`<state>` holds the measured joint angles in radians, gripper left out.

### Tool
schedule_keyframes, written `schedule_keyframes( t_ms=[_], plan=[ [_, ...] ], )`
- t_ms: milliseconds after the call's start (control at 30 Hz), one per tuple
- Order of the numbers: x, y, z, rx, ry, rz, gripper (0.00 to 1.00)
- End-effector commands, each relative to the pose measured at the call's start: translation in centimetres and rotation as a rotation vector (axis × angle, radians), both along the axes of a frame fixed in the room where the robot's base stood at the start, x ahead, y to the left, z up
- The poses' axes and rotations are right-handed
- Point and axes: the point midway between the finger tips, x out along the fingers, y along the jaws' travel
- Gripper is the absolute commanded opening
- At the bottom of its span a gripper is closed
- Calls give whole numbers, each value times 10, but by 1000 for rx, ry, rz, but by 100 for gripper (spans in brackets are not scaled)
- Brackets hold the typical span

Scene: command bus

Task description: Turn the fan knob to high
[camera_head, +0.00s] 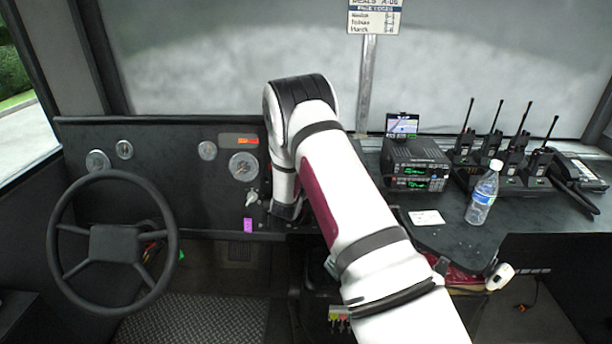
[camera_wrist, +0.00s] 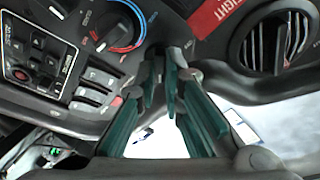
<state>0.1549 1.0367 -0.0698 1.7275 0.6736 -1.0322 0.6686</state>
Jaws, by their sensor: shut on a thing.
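My gripper (camera_wrist: 162,66) shows in the wrist view, its green-padded fingers closing together at the dash panel. A small dark part sits between the fingertips; it appears to be the fan knob, but the fingers hide most of it and its setting cannot be read. A dial with a blue and red ring (camera_wrist: 138,26) is just left of the fingertips, apart from them. In the head view, my arm hides the fingertips and this part of the panel.
A round air vent (camera_wrist: 262,45) and a red label (camera_wrist: 212,14) lie right of the fingers; rocker switches (camera_wrist: 92,90) lie left. The steering wheel (camera_head: 113,244) is at left. A radio (camera_head: 414,165), water bottle (camera_head: 483,193) and several walkie-talkies (camera_head: 514,160) stand right of my arm.

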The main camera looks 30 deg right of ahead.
Motion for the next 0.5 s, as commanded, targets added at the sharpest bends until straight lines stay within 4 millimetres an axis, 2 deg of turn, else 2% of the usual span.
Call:
schedule_keyframes(
  t_ms=[500],
  plan=[
    [0,0,-1,272,-181,-118,0]
  ],
)
